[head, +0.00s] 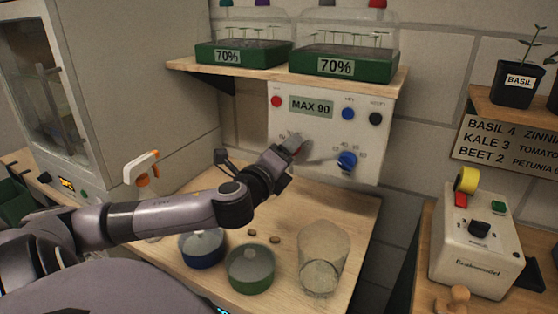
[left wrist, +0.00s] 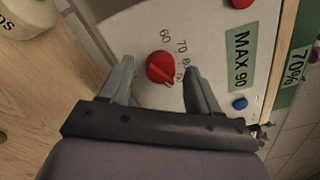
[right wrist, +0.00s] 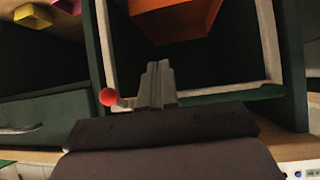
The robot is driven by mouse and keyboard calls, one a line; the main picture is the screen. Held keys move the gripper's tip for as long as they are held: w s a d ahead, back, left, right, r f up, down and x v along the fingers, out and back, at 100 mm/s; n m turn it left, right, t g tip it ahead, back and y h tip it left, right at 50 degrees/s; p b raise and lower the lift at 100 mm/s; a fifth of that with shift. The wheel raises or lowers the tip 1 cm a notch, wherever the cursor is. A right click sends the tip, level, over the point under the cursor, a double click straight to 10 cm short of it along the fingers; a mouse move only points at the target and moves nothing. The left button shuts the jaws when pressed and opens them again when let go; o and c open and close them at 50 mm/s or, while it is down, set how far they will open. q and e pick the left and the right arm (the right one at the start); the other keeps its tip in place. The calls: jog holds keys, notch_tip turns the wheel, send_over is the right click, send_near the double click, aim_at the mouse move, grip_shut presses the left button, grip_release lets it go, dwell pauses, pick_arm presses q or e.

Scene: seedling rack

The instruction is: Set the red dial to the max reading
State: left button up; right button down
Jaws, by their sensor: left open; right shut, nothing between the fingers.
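The red dial (left wrist: 160,68) is on the white panel (left wrist: 130,20) in the left wrist view, with printed numbers from 60 upward around one side. I cannot tell exactly which number its ridge points to. A MAX 90 label (head: 311,106) is on the panel and also shows in the left wrist view (left wrist: 241,55). My left gripper (head: 296,150) is at the panel and hides most of the dial in the head view. Its fingers (left wrist: 160,72) are open, one to each side of the dial; contact is not visible. My right gripper (right wrist: 157,84) is shut and empty.
A blue knob (head: 347,160) is just right of the left gripper. Below are a glass beaker (head: 322,255) and blue (head: 202,248) and green (head: 250,268) pots. A shelf (head: 395,90) juts out above. A red ball (right wrist: 108,97) is beside the right fingers.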

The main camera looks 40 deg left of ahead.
pick_arm(q)
jog(key=b+v, duration=0.1)
jog(key=v, duration=0.5)
jog(key=shift+s, duration=0.35)
jog(key=shift+d, duration=0.1)
dwell(0.5)
